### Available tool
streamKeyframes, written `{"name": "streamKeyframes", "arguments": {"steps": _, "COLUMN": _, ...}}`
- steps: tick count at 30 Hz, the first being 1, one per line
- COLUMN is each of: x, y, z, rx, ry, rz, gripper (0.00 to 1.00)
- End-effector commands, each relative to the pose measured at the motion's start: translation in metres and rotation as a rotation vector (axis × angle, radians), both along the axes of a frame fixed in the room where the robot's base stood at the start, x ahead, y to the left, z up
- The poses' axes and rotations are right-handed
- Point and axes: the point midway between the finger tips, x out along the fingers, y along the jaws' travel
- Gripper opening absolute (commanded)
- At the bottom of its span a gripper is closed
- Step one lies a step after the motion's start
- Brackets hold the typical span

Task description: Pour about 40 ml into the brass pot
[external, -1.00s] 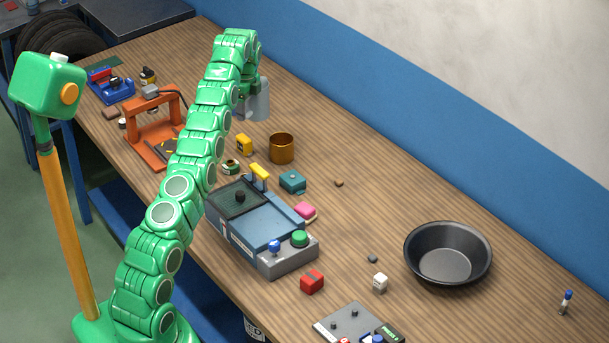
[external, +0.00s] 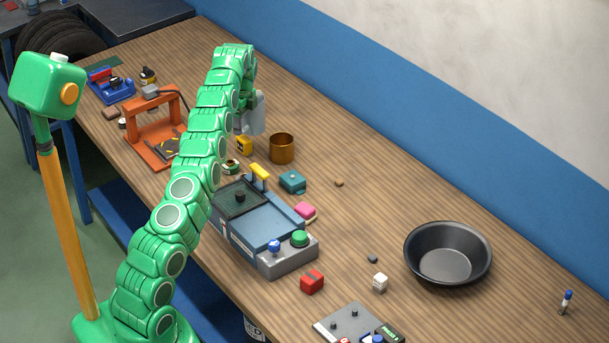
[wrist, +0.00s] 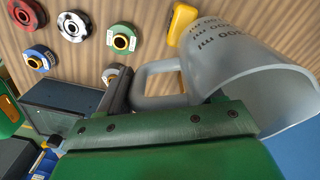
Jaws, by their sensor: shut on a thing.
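The brass pot (external: 282,149) stands upright on the wooden bench, its open top facing up; what is inside cannot be seen. My gripper (wrist: 165,108) is shut on the handle of a grey measuring jug (wrist: 225,55) with dark ml marks. In the external view the jug (external: 254,114) is held just behind and to the left of the pot, above the bench and apart from it. The jug looks about upright there. Its contents are not visible, and my arm hides part of the gripper in that view.
A yellow block (external: 244,146) stands close left of the pot, and a teal block (external: 292,181) is in front. A blue-grey machine (external: 262,226) and an orange press (external: 150,125) stand nearby. A black pan (external: 447,253) is far right. Bench right of the pot is mostly clear.

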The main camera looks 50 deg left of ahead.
Motion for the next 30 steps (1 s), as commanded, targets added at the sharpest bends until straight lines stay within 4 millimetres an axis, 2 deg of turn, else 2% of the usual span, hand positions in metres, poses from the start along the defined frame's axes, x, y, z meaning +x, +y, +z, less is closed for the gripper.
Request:
{"name": "streamKeyframes", "arguments": {"steps": 4, "x": -0.001, "y": 0.0, "z": -0.006, "rx": -0.003, "ry": 0.001, "rz": 0.001, "gripper": 0.17}}
{"name": "streamKeyframes", "arguments": {"steps": 17, "x": 0.001, "y": -0.003, "z": -0.006, "rx": 0.021, "ry": 0.015, "rz": 0.0, "gripper": 0.17}}
{"name": "streamKeyframes", "arguments": {"steps": 30, "x": 0.006, "y": -0.015, "z": 0.001, "rx": 0.216, "ry": 0.114, "rz": -0.003, "gripper": 0.17}}
